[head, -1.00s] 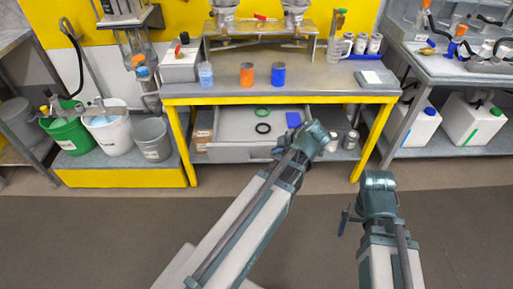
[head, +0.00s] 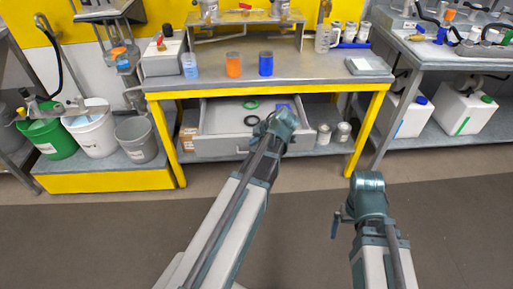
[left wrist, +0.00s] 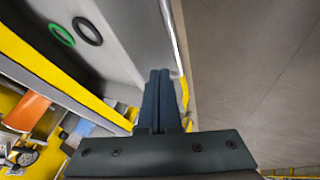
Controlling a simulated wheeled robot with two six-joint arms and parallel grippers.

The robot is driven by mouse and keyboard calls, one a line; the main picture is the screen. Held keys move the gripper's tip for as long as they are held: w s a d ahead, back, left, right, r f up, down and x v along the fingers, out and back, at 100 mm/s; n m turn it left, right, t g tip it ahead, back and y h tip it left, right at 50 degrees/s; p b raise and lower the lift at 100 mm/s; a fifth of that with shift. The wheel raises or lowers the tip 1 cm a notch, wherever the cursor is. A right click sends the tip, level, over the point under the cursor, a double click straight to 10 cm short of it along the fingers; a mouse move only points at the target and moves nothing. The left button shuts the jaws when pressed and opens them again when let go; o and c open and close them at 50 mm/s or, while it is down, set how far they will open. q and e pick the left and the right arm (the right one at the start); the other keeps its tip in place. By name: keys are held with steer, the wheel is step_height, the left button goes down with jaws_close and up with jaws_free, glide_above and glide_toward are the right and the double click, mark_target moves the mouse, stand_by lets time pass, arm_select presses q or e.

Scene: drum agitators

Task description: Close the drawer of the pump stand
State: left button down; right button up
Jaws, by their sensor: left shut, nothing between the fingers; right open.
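The grey drawer (head: 212,147) of the pump stand (head: 262,91) is pulled out below the yellow-edged tabletop. Inside lie a green ring (head: 250,104), a black ring (head: 251,120) and a blue item, partly hidden by my left arm. My left gripper is at the right part of the drawer front; its fingers are hidden in the head view. In the left wrist view, its dark blue fingers (left wrist: 158,78) are shut and empty beside the drawer's front edge (left wrist: 171,38); I cannot tell whether they touch it. My right gripper (head: 337,224) is open, low in front of the stand.
Orange (head: 233,65) and blue (head: 266,64) containers stand on the tabletop. Metal cans (head: 333,133) sit on the lower shelf right of the drawer. Buckets (head: 93,130) stand on a yellow-sided platform at left. The floor in front is clear.

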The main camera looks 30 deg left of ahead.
arm_select(q)
steer(key=shift+w+a, duration=0.4)
steer(key=shift+w, duration=0.2)
steer(key=w+a, duration=0.4)
steer(key=w, duration=0.3)
steer(key=w+a, duration=0.5)
steer(key=w, duration=0.3)
steer(key=w+a, duration=0.5)
steer(key=w, duration=0.2)
steer(key=shift+w, duration=0.4)
steer(key=shift+w+a, duration=0.1)
steer(key=shift+w, duration=0.1)
steer(key=shift+w+r, duration=0.1)
